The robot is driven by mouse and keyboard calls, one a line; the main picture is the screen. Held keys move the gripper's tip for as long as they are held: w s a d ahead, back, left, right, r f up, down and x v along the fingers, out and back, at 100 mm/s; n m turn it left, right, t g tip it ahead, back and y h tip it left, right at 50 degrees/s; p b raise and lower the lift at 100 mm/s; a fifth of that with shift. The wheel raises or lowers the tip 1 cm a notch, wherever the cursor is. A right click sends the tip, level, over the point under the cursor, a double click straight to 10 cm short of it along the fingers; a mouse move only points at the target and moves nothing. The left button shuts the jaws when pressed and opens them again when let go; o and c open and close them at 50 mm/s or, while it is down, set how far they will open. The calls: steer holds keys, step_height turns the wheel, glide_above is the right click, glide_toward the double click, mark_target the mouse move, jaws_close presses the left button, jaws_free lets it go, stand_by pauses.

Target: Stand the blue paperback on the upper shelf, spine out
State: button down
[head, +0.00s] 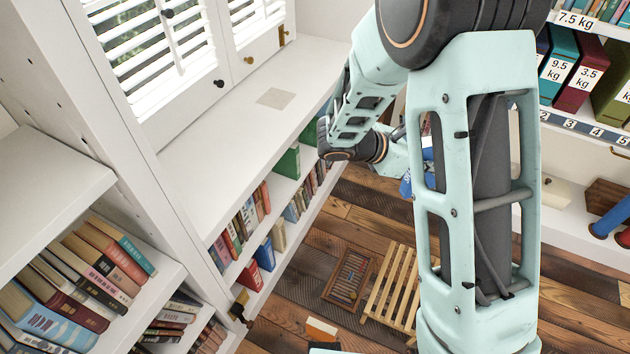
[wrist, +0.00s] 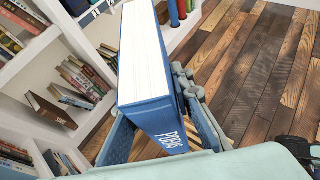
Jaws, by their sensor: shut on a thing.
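The blue paperback (wrist: 150,112) is in my gripper (wrist: 152,118), which is shut on it with a blue finger on each side. Its white page edges face up in the wrist view, and the lettered spine side faces the camera at the lower right. In the head view small blue parts of the book (head: 406,186) show behind my arm; my fingers are hidden there. A low bookcase (head: 265,105) under the window has an upper shelf and a lower shelf of books, with a green book (head: 288,161) on the upper one. The paperback is apart from the shelves.
A tall bookcase (head: 60,165) with leaning books stands at the left. A wooden slatted rack (head: 393,290) and a small tray (head: 350,278) lie on the plank floor. Shelves with labelled binders (head: 558,67) stand at the right. The low bookcase's top is mostly clear.

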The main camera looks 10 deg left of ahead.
steer(key=s+a+f+m+g+b, duration=0.2)
steer(key=f+m+g, duration=0.4)
steer(key=f, duration=0.1)
steer(key=s+a+f+m+g+b, duration=0.1)
steer(key=s+a+f+m+g, duration=0.15)
steer(key=f+m+g, duration=0.45)
steer(key=a+f+m+g+y+b, duration=0.4)
steer(key=a+f+m+y, duration=0.65)
steer(key=m+y, duration=0.2)
steer(key=w+a+f+m+t+y+b, duration=0.1)
steer(key=w+a+f+m+t+y, duration=0.2)
steer(key=a+m+y, duration=0.25)
steer(key=w+a+f+m+t+y+b, duration=0.2)
steer(key=w+a+m+t+y, duration=0.15)
steer(key=a+m, duration=0.2)
steer(key=w+a+f+m+t+y+b, duration=0.1)
steer(key=w+a+f+m+t+b, duration=0.1)
steer(key=w+m+t, duration=0.6)
steer(key=w+a+t, duration=0.1)
steer(key=w, duration=0.4)
steer(key=shift+d, duration=0.1)
steer(key=w+a+b, duration=0.2)
steer(key=a, duration=0.4)
steer(key=w+a+b, duration=0.2)
steer(key=a+b, duration=0.1)
steer(key=a, duration=0.4)
steer(key=shift+w, duration=0.3)
